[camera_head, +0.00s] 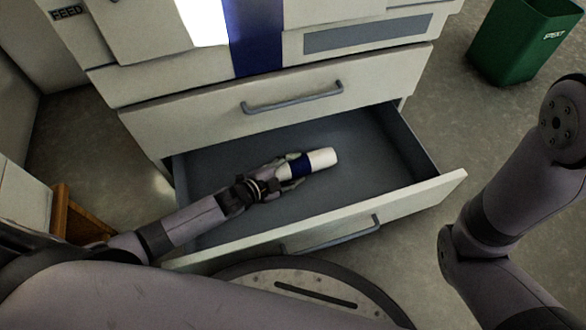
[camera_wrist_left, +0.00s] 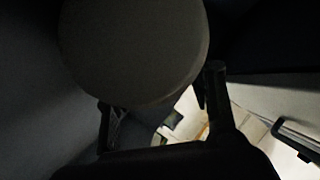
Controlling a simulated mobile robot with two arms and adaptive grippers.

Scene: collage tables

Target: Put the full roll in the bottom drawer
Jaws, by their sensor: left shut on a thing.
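The full roll (camera_head: 322,159) is white with a dark blue band. It lies sideways in my left gripper (camera_head: 291,173), which is shut on it. Both are inside the open bottom drawer (camera_head: 222,172), over the middle of its grey floor; I cannot tell whether the roll touches the floor. In the left wrist view the roll's round end (camera_wrist_left: 135,50) fills the upper left, dark and close, with the left gripper's fingers (camera_wrist_left: 160,115) around its lower side. My right gripper is not in view; only my right arm shows at the right.
The drawer's front panel (camera_head: 420,205) with its handle stands pulled out towards me. A closed drawer (camera_head: 200,120) sits directly above it. A green bin (camera_head: 520,45) stands at the back right. A wooden piece (camera_head: 80,215) is at the left. The drawer's right part is clear.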

